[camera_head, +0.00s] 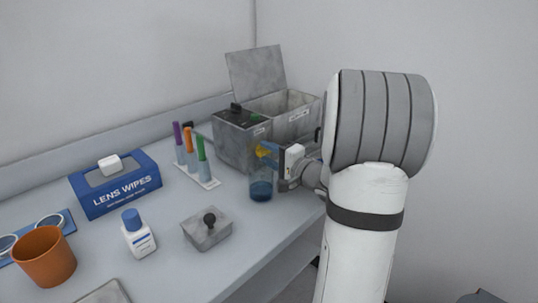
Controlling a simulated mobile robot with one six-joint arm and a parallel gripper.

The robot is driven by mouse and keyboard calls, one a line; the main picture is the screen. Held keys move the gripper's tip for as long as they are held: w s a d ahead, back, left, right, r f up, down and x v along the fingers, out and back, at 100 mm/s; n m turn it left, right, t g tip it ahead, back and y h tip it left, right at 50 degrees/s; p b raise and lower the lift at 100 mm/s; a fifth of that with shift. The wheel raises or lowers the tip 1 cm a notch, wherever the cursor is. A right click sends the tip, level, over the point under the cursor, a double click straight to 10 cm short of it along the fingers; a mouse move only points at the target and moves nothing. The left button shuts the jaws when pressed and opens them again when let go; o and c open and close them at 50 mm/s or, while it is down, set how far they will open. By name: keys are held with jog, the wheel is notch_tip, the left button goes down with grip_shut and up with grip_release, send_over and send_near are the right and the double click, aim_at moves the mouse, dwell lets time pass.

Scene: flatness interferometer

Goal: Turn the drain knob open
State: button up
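A grey metal bath (300,122) stands at the back of the bench with its lid (256,73) raised. A small yellow piece, which looks like the drain knob (263,152), shows low on the front of the unit. My gripper (270,150) reaches in from the right and its dark fingers are at the yellow piece, partly covering it. I cannot tell whether they touch it or how far apart they are. A clear beaker with blue liquid (261,190) stands just below my gripper.
A rack of colored tubes (205,181) stands left of the beaker. A small grey box with a black knob (207,235), a blue-capped bottle (138,238), a lens wipes box (115,187) and an orange cup (45,257) are on the bench. Bare bench lies between them.

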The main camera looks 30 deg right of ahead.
jog(key=v, duration=0.8)
jog(key=shift+w, duration=0.1)
dwell(0.5)
